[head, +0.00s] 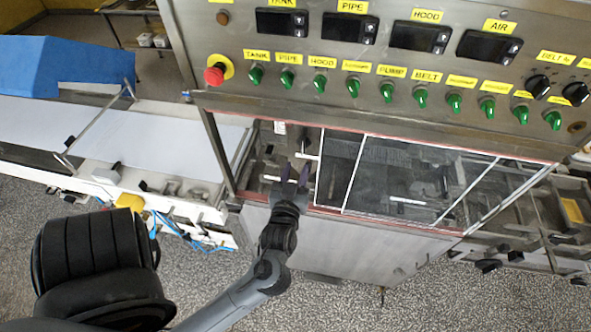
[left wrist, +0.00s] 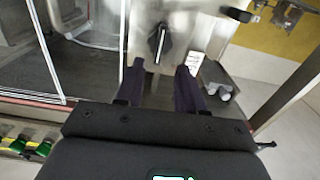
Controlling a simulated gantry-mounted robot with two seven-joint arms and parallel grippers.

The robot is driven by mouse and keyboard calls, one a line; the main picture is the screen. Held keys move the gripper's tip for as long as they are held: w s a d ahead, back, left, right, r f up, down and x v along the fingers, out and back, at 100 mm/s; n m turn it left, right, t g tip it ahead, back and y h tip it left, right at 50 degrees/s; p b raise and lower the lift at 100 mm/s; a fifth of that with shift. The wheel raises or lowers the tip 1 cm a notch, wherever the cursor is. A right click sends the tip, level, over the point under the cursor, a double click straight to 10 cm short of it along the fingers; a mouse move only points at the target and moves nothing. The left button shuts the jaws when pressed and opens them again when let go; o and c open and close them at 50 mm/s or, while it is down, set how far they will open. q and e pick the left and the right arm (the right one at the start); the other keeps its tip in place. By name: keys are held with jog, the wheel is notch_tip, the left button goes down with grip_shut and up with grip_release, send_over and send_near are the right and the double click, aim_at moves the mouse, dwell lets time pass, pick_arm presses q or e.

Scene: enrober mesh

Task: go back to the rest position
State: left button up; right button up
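My left gripper (head: 295,172) is in front of the left part of the machine's opening, below the control panel (head: 400,60). It also shows in the left wrist view (left wrist: 158,72), where its two dark fingers stand apart with nothing held between them. Beyond the fingertips is a metal plate with a dark slot and a bright bar handle (left wrist: 158,45). I cannot tell whether the fingers touch it; a gap seems to show. My right gripper is not in view.
A framed clear window over dark mesh (head: 400,180) lies right of my left gripper. A white conveyor belt (head: 165,140) and blue hood (head: 65,68) are at left. A red stop button (head: 214,75) sits at the panel's left. Speckled floor (head: 210,285) in front is clear.

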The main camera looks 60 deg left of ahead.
pick_arm(q)
jog(key=w+d+r+m+t+h+p, duration=0.1)
jog(key=w+d+m+h+p, duration=0.1)
jog(key=d+m+h+p, duration=0.65)
jog(key=s+d+f+m+g+h+b, duration=0.2)
jog(key=s+d+f+g+h, duration=0.3)
jog(key=s+d+g, duration=0.4)
jog(key=s+d+f+m, duration=0.1)
jog(key=s+d, duration=0.1)
jog(key=s, duration=0.1)
jog(key=shift+s+d+f+b, duration=0.15)
jog(key=shift+s+d+b, duration=0.1)
jog(key=shift+d+b, duration=0.05)
jog(key=shift+m, duration=0.25)
